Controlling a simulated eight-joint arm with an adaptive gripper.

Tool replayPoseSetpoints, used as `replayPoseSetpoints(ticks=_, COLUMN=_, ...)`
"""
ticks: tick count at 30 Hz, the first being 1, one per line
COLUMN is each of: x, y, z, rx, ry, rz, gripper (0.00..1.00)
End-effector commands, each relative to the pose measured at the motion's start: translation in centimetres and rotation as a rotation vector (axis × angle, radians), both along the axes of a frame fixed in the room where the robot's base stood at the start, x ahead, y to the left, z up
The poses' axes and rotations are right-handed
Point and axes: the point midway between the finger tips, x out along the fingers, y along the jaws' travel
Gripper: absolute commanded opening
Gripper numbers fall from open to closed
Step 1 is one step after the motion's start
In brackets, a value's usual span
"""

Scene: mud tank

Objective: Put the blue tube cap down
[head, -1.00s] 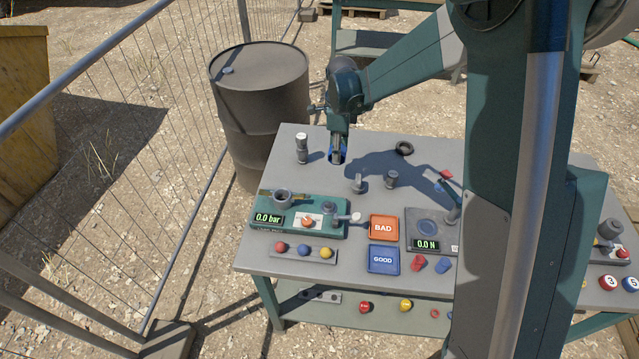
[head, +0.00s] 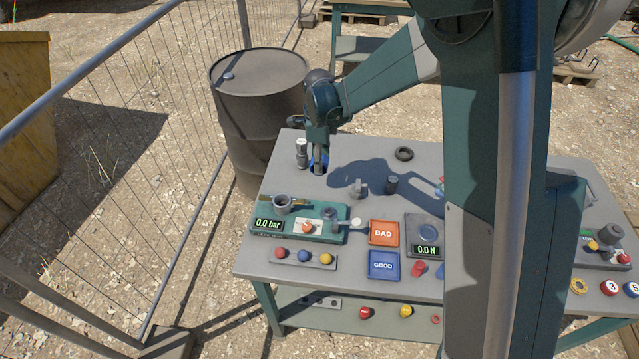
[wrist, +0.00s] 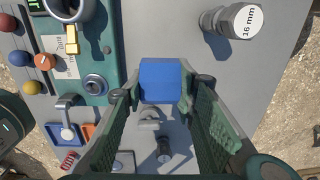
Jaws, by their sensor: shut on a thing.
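The blue tube cap (wrist: 161,80) sits between the fingers of my gripper (wrist: 161,92) in the wrist view, its flat blue faces toward the camera. In the head view my gripper (head: 318,164) points down over the back left of the grey table (head: 345,262). Only slivers of blue show beside the fingers there. The gripper is shut on the cap. I cannot tell whether the cap's underside touches the table.
A grey bolt marked 16 mm (wrist: 236,24) stands close by at the table's back left edge. The green pressure unit (head: 335,235) lies in front. Two grey fittings stand to the right, with a black ring (head: 404,153) behind. A drum (head: 258,100) stands beyond the table.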

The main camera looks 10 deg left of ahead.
Motion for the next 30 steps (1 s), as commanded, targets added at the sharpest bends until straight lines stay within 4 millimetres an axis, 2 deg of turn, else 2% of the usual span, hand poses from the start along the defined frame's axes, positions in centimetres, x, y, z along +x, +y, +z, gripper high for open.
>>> replayPoseSetpoints(ticks=10, x=0.0, y=0.0, z=-4.5, rx=0.0, ry=0.0, rz=0.0, gripper=0.17)
replayPoseSetpoints(ticks=25, x=0.0, y=0.0, z=-5.4, rx=0.0, ry=0.0, rz=0.0, gripper=0.17)
replayPoseSetpoints(ticks=30, x=0.0, y=0.0, z=-6.7, rx=0.0, ry=0.0, rz=0.0, gripper=0.17)
